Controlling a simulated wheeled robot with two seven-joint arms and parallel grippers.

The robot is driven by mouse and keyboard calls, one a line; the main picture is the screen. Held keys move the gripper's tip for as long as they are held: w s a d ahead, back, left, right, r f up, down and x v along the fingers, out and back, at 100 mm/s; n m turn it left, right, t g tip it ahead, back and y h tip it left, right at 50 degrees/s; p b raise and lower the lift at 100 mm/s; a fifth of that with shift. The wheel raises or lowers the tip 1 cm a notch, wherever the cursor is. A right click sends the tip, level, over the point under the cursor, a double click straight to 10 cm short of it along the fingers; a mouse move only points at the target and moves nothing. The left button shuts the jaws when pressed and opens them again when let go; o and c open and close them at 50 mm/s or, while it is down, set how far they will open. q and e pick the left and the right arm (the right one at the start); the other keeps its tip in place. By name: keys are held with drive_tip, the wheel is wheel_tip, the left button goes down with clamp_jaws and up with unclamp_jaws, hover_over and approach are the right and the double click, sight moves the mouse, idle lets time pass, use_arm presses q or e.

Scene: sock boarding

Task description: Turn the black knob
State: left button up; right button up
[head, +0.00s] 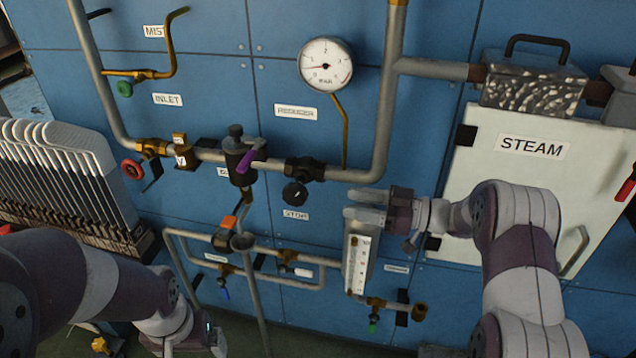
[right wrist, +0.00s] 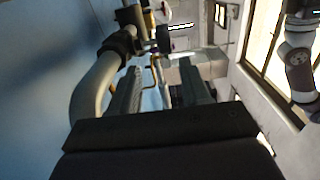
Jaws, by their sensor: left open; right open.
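The black knob (head: 295,193) is round and faces outward below a black valve body on the grey pipe, above the STOP label. My right gripper (head: 352,208) is open and empty, to the right of the knob and slightly lower, apart from it. Its fingers point left toward the knob, in front of the top of the white gauge. In the right wrist view, two parallel fingers (right wrist: 162,95) stand apart with nothing between them. A dark valve with a knob-like end (right wrist: 163,40) shows beyond them. My left gripper (head: 213,338) is low at the left, far from the knob.
The grey pipe (head: 385,110) bends close above my right gripper. The white level gauge (head: 358,262) stands just below it. A purple lever (head: 250,160) is left of the knob. The white STEAM cabinet (head: 540,170) is behind my right arm.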

sight(299, 204)
drive_tip(key=x, duration=0.8)
drive_tip(key=p+x, duration=0.1)
drive_tip(key=x, duration=0.4)
drive_tip(key=shift+s+r, duration=0.25)
drive_tip(key=shift+s, duration=0.15)
clamp_jaws()
